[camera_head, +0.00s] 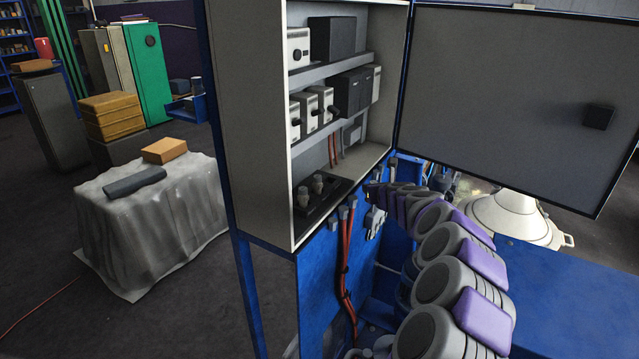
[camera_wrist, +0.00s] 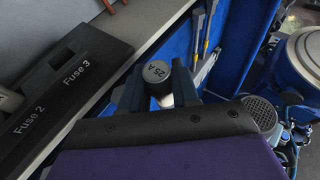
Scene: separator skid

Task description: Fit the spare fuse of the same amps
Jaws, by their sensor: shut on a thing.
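My gripper (camera_wrist: 160,90) is shut on a fuse (camera_wrist: 157,73) with a grey cap marked 25 A and a pale body. The black fuse block (camera_wrist: 85,65) is left of it in the wrist view, with labels Fuse 2 and Fuse 3. The held fuse is apart from the block. A fuse end (camera_wrist: 8,98) shows beside the Fuse 2 label; no fuse shows beside Fuse 3. In the head view the block (camera_head: 305,222) lies on the cabinet floor with two grey-capped fuses (camera_head: 318,184) upright. My gripper (camera_head: 374,190) is right of the cabinet's front edge; its fuse is unclear there.
The cabinet (camera_head: 262,130) is open, with its dark door (camera_head: 490,90) swung right. Shelves above the block carry several boxed devices (camera_head: 311,110). Red cables (camera_head: 346,265) run below the cabinet. A cloth-covered table (camera_head: 185,225) stands left, holding a brown box (camera_head: 164,151).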

